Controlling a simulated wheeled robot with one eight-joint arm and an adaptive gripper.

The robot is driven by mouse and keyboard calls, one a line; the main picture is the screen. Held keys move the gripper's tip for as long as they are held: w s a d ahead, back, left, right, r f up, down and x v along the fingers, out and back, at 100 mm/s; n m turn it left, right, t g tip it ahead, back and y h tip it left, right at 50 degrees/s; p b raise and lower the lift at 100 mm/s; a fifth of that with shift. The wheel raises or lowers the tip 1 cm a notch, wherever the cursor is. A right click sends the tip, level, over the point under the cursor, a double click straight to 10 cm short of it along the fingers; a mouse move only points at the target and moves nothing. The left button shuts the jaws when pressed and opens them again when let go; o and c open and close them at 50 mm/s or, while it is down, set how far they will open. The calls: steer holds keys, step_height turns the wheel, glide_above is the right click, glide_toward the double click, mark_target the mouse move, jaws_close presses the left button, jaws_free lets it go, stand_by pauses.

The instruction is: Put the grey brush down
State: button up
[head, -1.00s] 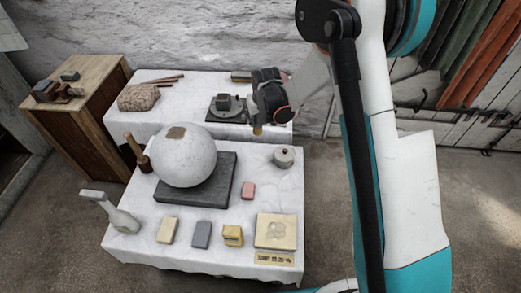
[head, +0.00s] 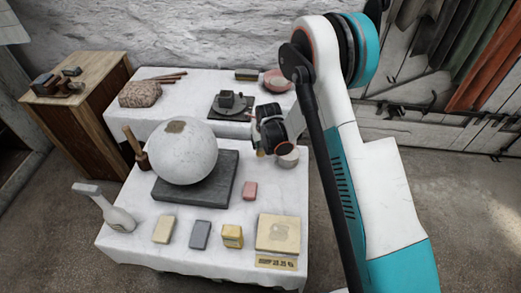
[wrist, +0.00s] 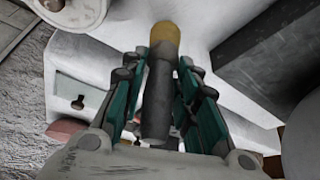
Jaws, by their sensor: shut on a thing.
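My gripper (head: 264,143) is above the right part of the front table, right of the plaster sphere (head: 183,153). In the wrist view my gripper (wrist: 161,75) is shut on the grey brush (wrist: 157,100). The brush lies lengthwise between the teal fingers, with a dark grey body and a yellowish tip. In the head view the brush is mostly hidden by the gripper. It is held in the air, apart from the white tablecloth (head: 208,241).
The lidded pot (head: 289,157) is close beside the gripper, partly hidden. The dark slab (head: 219,190) bears the sphere. The back table holds a pink bowl (head: 277,80) and a turntable (head: 233,115).

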mark_target(261, 147)
steer(key=shift+f+b, duration=0.65)
steer(key=shift+f, duration=1.3)
steer(key=shift+f, duration=0.15)
steer(key=o, duration=1.1)
steer(key=shift+o, duration=0.2)
